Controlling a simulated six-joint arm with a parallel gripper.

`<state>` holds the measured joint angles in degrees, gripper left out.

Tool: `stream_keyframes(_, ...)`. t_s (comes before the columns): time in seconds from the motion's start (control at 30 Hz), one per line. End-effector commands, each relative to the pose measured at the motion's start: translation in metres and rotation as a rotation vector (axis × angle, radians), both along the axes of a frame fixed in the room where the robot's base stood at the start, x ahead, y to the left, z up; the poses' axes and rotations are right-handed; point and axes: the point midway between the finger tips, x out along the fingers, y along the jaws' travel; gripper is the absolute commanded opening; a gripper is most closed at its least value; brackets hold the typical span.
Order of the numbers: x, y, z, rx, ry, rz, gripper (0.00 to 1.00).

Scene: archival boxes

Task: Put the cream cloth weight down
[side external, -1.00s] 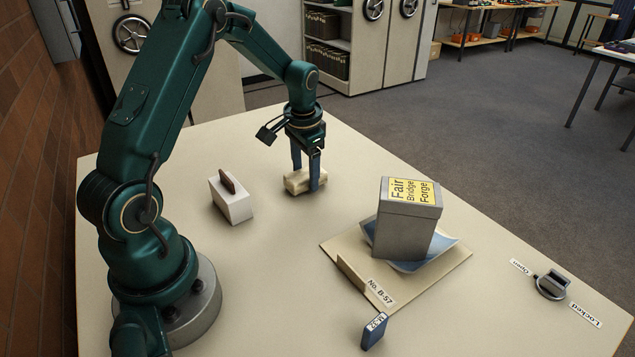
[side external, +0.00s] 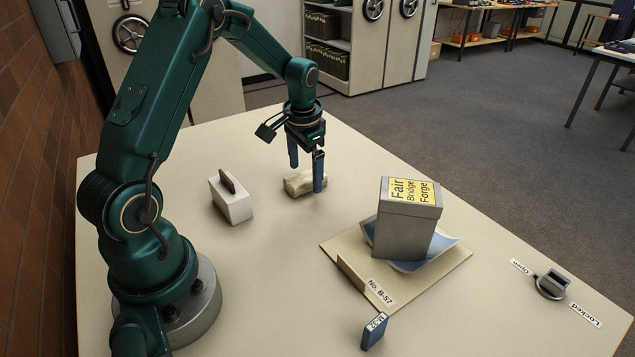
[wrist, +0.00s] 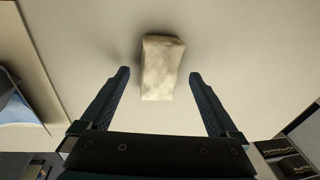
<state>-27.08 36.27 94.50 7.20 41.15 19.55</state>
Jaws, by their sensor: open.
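The cream cloth weight (side external: 299,184) lies on the pale table (side external: 270,260), toward its far side. In the wrist view the weight (wrist: 162,68) lies between and just beyond the fingertips, with a gap on each side. My gripper (side external: 306,176) is open above and around it, and neither finger touches it in the wrist view. The nearer finger hides a small part of the weight's right end in the side view. The open fingers also show in the wrist view (wrist: 160,75).
A white block with a brown handle (side external: 233,203) stands left of the weight. A grey labelled box (side external: 405,232) sits in a blue tray (side external: 448,243) on a cream board (side external: 340,247) at right. A small blue block (side external: 373,333) stands in front. A latch (side external: 551,285) is far right.

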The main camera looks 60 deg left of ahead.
Motion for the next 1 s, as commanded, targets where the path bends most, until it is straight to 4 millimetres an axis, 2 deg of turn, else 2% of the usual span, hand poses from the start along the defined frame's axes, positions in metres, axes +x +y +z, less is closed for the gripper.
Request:
stream_keyframes(0.4, -0.007, -0.012, 0.083, 0.002, -0.006, -0.001, 0.96)
stream_keyframes(0.67, -0.010, -0.017, 0.109, 0.000, -0.005, -0.002, 0.96)
stream_keyframes(0.77, -0.014, -0.027, 0.118, 0.002, -0.023, -0.008, 0.96)
stream_keyframes(0.83, -0.021, -0.041, 0.127, 0.003, -0.050, -0.015, 0.96)
stream_keyframes(1.0, -0.050, -0.088, 0.149, -0.007, -0.145, -0.035, 0.96)
